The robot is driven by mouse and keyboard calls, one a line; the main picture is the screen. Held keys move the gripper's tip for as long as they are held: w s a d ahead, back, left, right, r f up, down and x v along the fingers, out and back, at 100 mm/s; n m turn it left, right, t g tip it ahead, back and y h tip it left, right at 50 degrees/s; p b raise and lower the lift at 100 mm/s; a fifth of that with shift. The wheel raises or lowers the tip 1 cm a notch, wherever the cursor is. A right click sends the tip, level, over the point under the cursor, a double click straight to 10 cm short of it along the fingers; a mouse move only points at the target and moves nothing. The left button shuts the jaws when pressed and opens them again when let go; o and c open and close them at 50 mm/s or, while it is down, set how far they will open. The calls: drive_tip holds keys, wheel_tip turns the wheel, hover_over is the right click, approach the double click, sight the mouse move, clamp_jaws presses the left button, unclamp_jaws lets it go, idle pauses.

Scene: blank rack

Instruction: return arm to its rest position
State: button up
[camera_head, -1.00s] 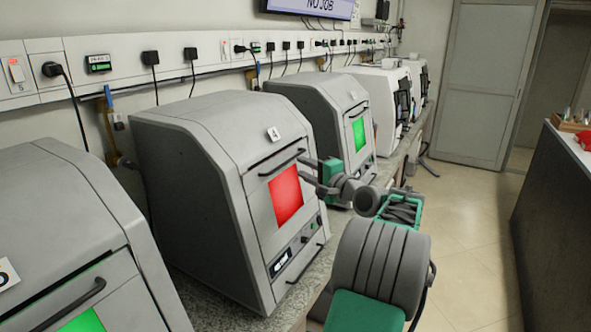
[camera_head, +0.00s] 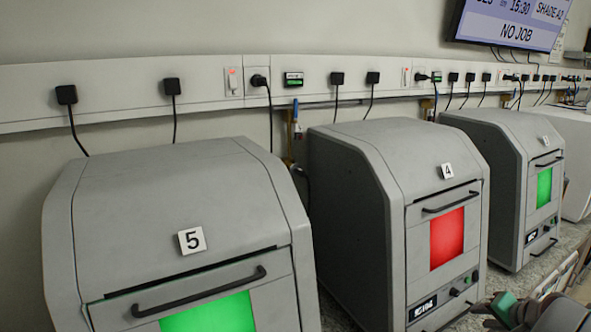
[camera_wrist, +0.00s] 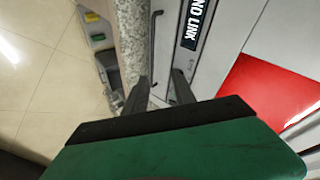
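My gripper (camera_wrist: 160,90) is open in the wrist view, its two dark fingers apart with nothing between them. Its fingertips point toward the counter edge and the lower front of a machine with a red window. Part of my arm, with a green block, shows at the bottom right of the head view, low in front of machine 4 (camera_head: 350,190). The rest of the arm is cut off by the frame, and the fingers cannot be made out there.
Machine 5 (camera_head: 180,220) has a green window; machine 4 has a red one. Another green-windowed machine (camera_head: 500,150) stands farther right. The wrist view shows a "NO LINK" display (camera_wrist: 195,25), a dark handle (camera_wrist: 155,40), the speckled counter (camera_wrist: 131,35) and open floor (camera_wrist: 40,70) at left.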

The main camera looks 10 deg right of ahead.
drive_tip(key=s+a+f+n+g+y, duration=0.1)
drive_tip(key=s+a+f+g, duration=0.3)
drive_tip(key=s+a+f, duration=0.4)
drive_tip(key=s+a+r+n+g+y, duration=0.15)
drive_tip(key=s+a+g, duration=0.3)
drive_tip(key=a, duration=0.65)
drive_tip(key=w+a+r+n+t, duration=0.2)
drive_tip(key=a+r+n, duration=0.3)
drive_tip(key=a, duration=0.8)
drive_tip(key=w+a+r+n+t+h, duration=0.1)
drive_tip(key=w+a+r+n, duration=0.3)
drive_tip(key=a, duration=0.9)
drive_tip(key=shift+w+a+r+n+t, duration=0.25)
drive_tip(key=shift+w+r+n+t, duration=0.15)
drive_tip(key=shift+r+n, duration=0.45)
